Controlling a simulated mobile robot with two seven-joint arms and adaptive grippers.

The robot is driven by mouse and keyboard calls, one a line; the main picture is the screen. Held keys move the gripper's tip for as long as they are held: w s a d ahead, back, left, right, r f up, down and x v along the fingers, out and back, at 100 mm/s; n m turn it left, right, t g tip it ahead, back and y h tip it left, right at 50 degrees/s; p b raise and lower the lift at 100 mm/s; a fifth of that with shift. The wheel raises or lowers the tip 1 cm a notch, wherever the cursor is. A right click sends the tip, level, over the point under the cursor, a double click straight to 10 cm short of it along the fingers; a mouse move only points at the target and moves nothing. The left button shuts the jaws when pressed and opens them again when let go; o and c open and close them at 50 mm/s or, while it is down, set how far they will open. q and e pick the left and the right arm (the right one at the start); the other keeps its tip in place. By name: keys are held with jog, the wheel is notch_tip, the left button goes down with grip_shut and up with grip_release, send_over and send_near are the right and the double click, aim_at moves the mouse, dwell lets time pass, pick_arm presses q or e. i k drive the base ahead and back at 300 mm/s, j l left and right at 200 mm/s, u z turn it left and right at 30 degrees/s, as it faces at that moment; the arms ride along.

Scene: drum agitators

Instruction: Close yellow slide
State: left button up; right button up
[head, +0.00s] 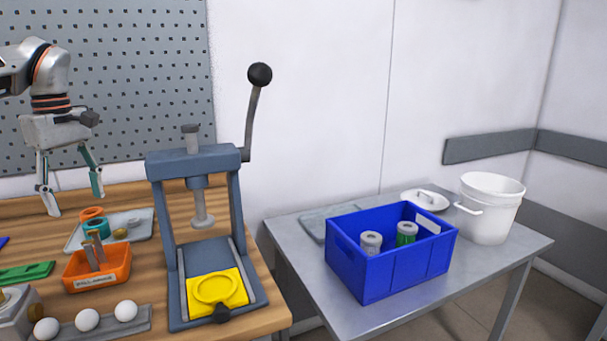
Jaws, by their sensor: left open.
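The yellow slide (218,291) lies on the base of a blue-grey lever press (194,165) on the wooden bench. My right gripper is out of view.
The press lever (252,110) stands up at the right. Left of the press are an orange bin (97,284), a grey tray (137,217) with rings, and white balls (87,320) on a rack. A metal table (385,316) at the right holds a blue crate (340,267) and a white bucket (487,222).

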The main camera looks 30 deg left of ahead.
aim_at(215, 294)
jog(key=k+l, duration=0.15)
jog(key=l, duration=0.2)
jog(key=k+l, duration=0.15)
jog(key=l, duration=0.2)
jog(key=k+l, duration=0.2)
jog(key=l, duration=0.2)
jog(key=k+l, duration=0.15)
jog(key=l, duration=0.2)
